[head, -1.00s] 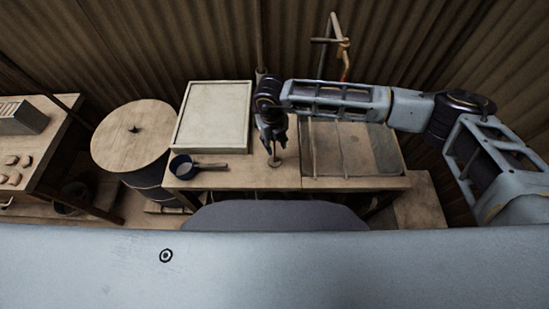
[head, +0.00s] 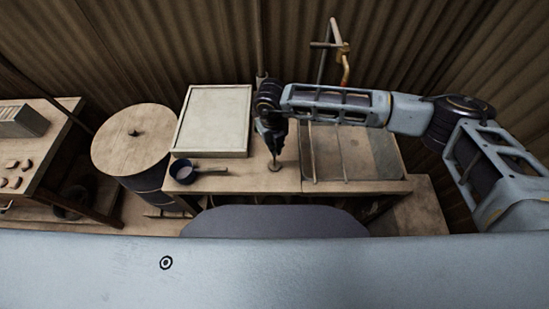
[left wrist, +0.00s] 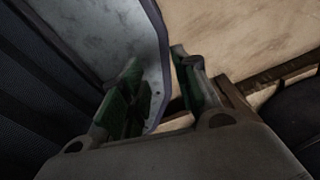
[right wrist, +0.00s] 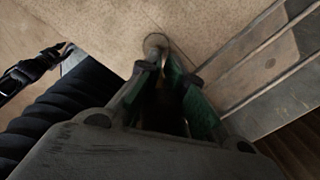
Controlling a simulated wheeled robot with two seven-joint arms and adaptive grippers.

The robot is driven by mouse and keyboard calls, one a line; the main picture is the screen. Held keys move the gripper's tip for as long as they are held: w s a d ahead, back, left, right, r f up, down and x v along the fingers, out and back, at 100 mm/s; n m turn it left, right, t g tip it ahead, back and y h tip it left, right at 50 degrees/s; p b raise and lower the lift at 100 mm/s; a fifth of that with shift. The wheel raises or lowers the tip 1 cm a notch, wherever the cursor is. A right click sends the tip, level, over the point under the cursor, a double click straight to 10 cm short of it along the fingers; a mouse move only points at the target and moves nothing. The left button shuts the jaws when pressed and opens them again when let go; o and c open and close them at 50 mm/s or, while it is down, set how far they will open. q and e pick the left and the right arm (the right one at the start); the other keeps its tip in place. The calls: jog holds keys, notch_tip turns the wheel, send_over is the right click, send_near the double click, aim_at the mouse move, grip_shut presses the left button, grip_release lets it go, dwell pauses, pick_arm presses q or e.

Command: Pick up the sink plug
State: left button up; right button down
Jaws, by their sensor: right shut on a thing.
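The sink plug (head: 275,167) is a small round disc with a thin upright stem, at the wooden bench's front, left of the sink. My right gripper (head: 274,153) points down over it and is shut on its stem. In the right wrist view the plug (right wrist: 155,42) shows at the fingertips, its disc at or very near the bench top; I cannot tell if it touches. My left gripper (left wrist: 154,58) shows only in the left wrist view, with its fingers apart and nothing between them.
The bench (head: 232,181) carries a dark-blue pan (head: 183,173) and a pale framed board (head: 215,118) left of the plug. The sink (head: 372,150), with bars across it, lies right. A round-lidded barrel (head: 130,145) stands left of the bench. Bare bench lies around the plug.

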jog(key=shift+r, duration=0.15)
